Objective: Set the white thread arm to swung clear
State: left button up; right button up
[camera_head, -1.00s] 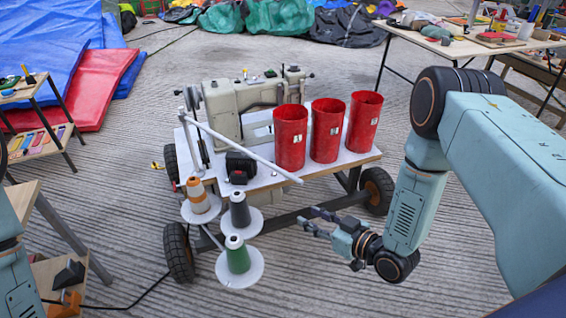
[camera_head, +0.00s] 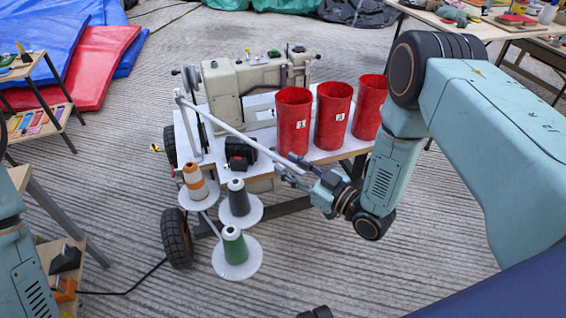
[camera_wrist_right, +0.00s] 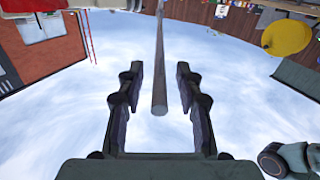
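The white thread arm (camera_head: 232,130) is a thin straight rod. It runs from an upright post at the left of the sewing machine (camera_head: 255,85) down and right across the front of the cart, in front of the red cups. My right gripper (camera_head: 291,168) is at the rod's free end, fingers apart. In the right wrist view the rod (camera_wrist_right: 160,70) ends between the two open fingers (camera_wrist_right: 158,100), with a gap on each side. My left arm shows at the left edge; its gripper is out of view.
Three numbered red cups (camera_head: 333,118) stand on the cart top (camera_head: 215,150) close behind the rod. Cones of orange (camera_head: 195,183), grey (camera_head: 238,200) and green thread (camera_head: 235,246) stand on white discs below it. Bare floor lies in front.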

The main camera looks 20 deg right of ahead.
aim_at(282, 160)
jog(key=shift+b+x, duration=0.3)
jog(key=shift+x, duration=1.2)
jog(key=shift+d, duration=0.1)
jog(key=shift+c, duration=0.3)
grip_shut()
